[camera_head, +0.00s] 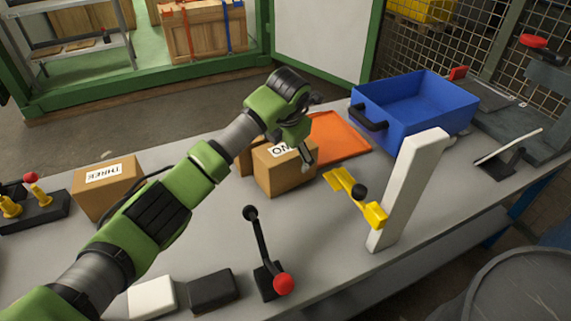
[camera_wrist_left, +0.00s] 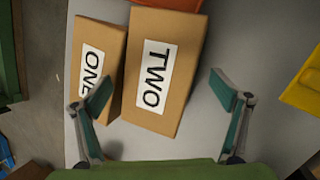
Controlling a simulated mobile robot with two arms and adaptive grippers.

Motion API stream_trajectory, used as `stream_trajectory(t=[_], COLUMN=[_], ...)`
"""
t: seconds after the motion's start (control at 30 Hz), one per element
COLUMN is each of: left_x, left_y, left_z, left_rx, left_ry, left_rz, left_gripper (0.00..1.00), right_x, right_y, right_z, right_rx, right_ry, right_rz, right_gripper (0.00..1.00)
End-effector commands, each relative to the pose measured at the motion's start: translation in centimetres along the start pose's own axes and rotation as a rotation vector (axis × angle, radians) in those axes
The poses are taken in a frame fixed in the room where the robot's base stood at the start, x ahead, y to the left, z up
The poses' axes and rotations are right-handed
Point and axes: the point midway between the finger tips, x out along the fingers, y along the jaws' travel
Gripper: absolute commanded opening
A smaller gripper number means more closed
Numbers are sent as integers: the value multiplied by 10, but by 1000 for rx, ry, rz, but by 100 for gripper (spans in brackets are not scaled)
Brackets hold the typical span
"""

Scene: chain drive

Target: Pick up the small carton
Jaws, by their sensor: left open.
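My left gripper (camera_head: 307,158) is open and empty, above and beside the cartons on the grey table. In the left wrist view its two fingers (camera_wrist_left: 162,85) stand wide apart on either side of carton TWO (camera_wrist_left: 190,55). The left finger overlaps the near end of carton ONE (camera_wrist_left: 117,45), the narrower of this pair. Contact cannot be told. In the head view carton TWO (camera_head: 281,178) stands in front, its label partly hidden by the gripper. Carton ONE (camera_head: 246,160) is mostly hidden behind it and my arm. Carton THREE (camera_head: 104,198) stands apart at the left.
An orange mat (camera_head: 345,138) lies behind the cartons, with a blue bin (camera_head: 415,128) to its right. A white post (camera_head: 408,190) and yellow bracket (camera_head: 348,184) stand right of the gripper.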

Motion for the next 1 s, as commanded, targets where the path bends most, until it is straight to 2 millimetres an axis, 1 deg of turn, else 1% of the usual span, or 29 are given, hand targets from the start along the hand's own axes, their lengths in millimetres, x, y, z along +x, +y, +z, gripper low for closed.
stream_trajectory(t=[0.07,0.17,0.2,0.27,0.3,0.37,0.63,0.77,0.8,0.87,1.0], left_x=[0,0,0,0,0,0,-1,-5,-7,-12,-31], left_y=[0,0,0,0,-1,-1,-1,-1,0,3,10], left_z=[0,0,0,0,0,0,1,2,3,5,11], left_rx=[0,0,0,0,0,1,1,2,1,1,1], left_ry=[0,0,0,0,1,1,-1,-1,-2,-5,-5], left_rz=[0,0,0,-1,-1,-2,-3,-3,-5,1,4], left_gripper=[91,67,57,41,31,16,15,15,15,13,13], right_x=[0,0,0,0,0,0,-1,-5,-7,-3,2], right_y=[-1,-2,-2,-2,-3,-3,-3,-2,-2,-2,-2], right_z=[0,0,0,-1,-1,-1,-1,-1,-1,-1,0], right_rx=[0,1,1,1,1,1,1,1,1,1,1], right_ry=[0,0,0,0,0,0,0,0,0,0,0], right_rz=[-1,-2,-2,-3,-3,-3,-3,-3,-3,-3,-3], right_gripper=[40,40,40,40,40,40,40,40,40,40,40])
